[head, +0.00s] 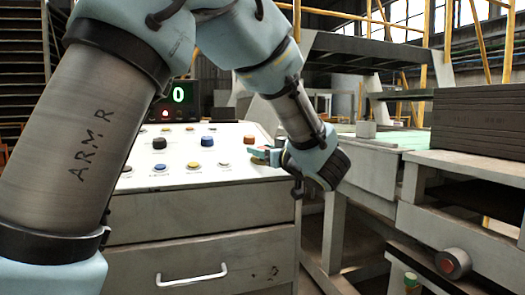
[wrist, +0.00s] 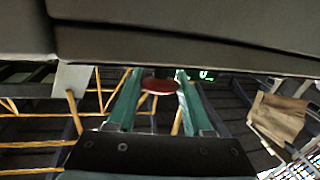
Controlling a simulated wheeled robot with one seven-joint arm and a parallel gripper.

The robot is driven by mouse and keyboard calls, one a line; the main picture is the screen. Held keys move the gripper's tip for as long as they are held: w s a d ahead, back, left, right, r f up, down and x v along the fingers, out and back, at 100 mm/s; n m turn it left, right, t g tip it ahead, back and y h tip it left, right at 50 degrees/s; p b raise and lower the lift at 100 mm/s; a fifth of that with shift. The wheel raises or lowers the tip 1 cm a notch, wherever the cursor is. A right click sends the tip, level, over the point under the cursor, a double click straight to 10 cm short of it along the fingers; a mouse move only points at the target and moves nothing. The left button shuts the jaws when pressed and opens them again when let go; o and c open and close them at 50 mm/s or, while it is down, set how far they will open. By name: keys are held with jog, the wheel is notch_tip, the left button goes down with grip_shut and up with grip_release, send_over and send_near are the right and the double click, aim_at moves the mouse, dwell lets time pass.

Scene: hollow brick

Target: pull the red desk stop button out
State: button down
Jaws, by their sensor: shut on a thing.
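The red desk stop button (wrist: 159,87) shows in the wrist view as a red disc between the tips of my two green fingers. My gripper (wrist: 160,76) is shut on it, with one finger on each side. In the head view my gripper (head: 262,154) reaches in from the right to the right end of the sloped control desk (head: 205,172). A bit of red shows at its fingertips there, but the fingers mostly hide the button. How far the button stands out cannot be told.
The desk top carries several other buttons, including a black one (head: 159,143) and a blue one (head: 208,141).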

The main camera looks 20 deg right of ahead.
jog(key=shift+r, duration=0.1)
dwell(0.3)
jog(key=shift+s+r+p, duration=0.15)
jog(key=shift+r+p, duration=0.45)
jog(key=shift+p, duration=0.15)
jog(key=shift+f, duration=0.1)
jog(key=shift+c, duration=1.5)
grip_release()
jog(key=shift+s, duration=0.1)
jog(key=s+b, duration=0.2)
jog(key=s, duration=0.8)
jog(key=shift+s+d, duration=0.3)
jog(key=shift+d, duration=0.15)
